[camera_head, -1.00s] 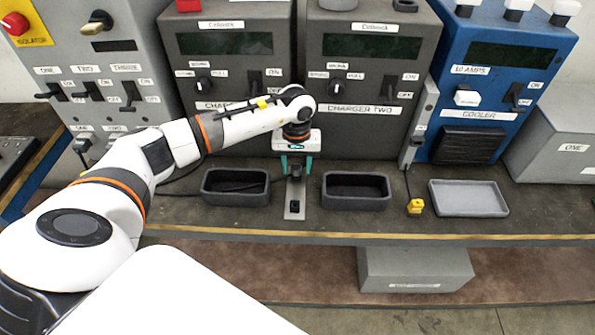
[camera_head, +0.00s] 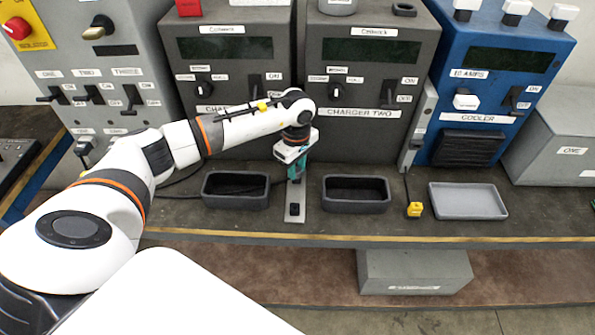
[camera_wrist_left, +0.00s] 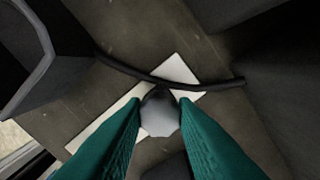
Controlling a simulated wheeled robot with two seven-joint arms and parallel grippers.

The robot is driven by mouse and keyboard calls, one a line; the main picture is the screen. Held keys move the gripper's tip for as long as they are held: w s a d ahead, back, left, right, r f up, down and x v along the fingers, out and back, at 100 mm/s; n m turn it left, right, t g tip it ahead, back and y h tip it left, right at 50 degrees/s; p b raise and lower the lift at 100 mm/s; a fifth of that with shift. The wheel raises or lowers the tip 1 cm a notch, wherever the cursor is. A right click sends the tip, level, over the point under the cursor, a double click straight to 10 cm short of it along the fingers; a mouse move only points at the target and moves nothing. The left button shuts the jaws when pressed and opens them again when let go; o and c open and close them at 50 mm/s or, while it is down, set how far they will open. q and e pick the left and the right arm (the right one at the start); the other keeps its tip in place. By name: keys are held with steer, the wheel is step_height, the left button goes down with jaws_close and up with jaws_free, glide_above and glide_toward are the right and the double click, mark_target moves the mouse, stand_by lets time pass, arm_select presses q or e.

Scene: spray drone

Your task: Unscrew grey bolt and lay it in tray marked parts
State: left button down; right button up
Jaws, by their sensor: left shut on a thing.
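My left gripper (camera_head: 296,173) points down over a narrow metal plate (camera_head: 294,213) on the bench, between two dark bins. In the left wrist view its teal fingers (camera_wrist_left: 162,122) are closed on both sides of a light grey faceted bolt head (camera_wrist_left: 160,113). The plate (camera_wrist_left: 177,72) shows beneath it. The bolt's lower part is hidden, so I cannot tell whether it is still threaded in. A shallow light grey tray (camera_head: 468,201) lies empty at the right of the bench; no parts label is readable on it. My right gripper is not in view.
Dark open bins stand left (camera_head: 235,190) and right (camera_head: 356,193) of the plate. A black cable (camera_wrist_left: 120,68) crosses the plate close to the bolt. A yellow plug (camera_head: 415,209) lies between the right bin and the tray. Charger cabinets (camera_head: 360,140) rise close behind.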

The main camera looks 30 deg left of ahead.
arm_select(q)
steer(key=n, duration=0.4)
steer(key=shift+n, duration=0.4)
steer(key=n+p, duration=0.1)
steer(key=n, duration=0.3)
steer(key=shift+r+n+p, duration=0.15)
steer(key=shift+n+p, duration=0.15)
steer(key=n+p, duration=0.1)
steer(key=n, duration=0.5)
steer(key=shift+r+n+p, duration=0.1)
steer(key=shift+n+p, duration=0.25)
steer(key=shift+n, duration=0.05)
steer(key=n, duration=0.2)
steer(key=shift+n+p, duration=0.3)
steer(key=shift+p, duration=0.1)
steer(key=shift+n, duration=0.5)
